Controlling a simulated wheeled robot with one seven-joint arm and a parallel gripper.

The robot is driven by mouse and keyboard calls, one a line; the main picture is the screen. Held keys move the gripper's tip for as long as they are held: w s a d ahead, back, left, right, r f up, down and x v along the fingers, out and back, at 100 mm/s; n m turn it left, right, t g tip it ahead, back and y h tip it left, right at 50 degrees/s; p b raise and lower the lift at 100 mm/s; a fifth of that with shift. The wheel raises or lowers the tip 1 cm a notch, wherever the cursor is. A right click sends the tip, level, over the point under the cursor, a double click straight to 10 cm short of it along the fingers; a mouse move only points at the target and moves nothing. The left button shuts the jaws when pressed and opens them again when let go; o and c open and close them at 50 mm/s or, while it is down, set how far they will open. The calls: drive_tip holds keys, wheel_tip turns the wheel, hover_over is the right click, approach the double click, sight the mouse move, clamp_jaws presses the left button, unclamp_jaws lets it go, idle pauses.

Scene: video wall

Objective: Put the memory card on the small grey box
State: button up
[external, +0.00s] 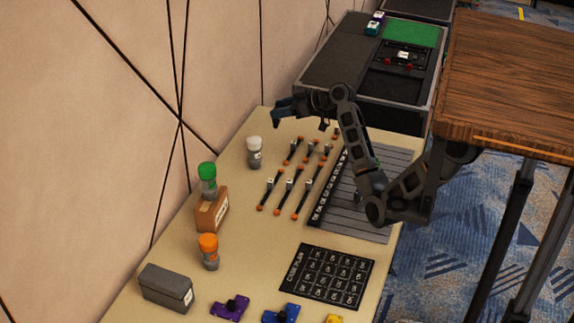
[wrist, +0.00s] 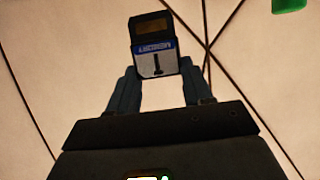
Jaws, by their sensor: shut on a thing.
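The memory card (wrist: 154,62) is dark with a blue and white label reading MEMORY and a 1, and it shows in the wrist view. My gripper (wrist: 161,76) is shut on its lower end, one finger on each side, and the card sticks out past the fingertips. In the external view my gripper (external: 279,114) is raised over the far part of the table, near the wall; the card cannot be made out there. The small grey box (external: 167,287) stands at the near left of the table, lid side up with a white label, well away from my gripper.
Several orange-ended cables (external: 288,186) lie mid-table.

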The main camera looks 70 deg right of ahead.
drive_tip(key=r, duration=0.3)
drive_tip(key=a+r, duration=0.1)
drive_tip(key=shift+w+r, duration=0.15)
drive_tip(key=shift+w, duration=0.15)
drive_tip(key=w+a+n+y+p, duration=0.15)
drive_tip(key=w+a, duration=0.35)
drive_tip(key=a, duration=0.6)
drive_tip(key=n+g+y+p, duration=0.4)
drive_tip(key=n+y, duration=0.3)
hover_over(168, 276)
drive_tip(key=shift+m, duration=0.25)
drive_tip(key=shift+d+f, duration=0.1)
drive_tip(key=shift+f, duration=8)
drive_tip(key=shift+f, duration=0.1)
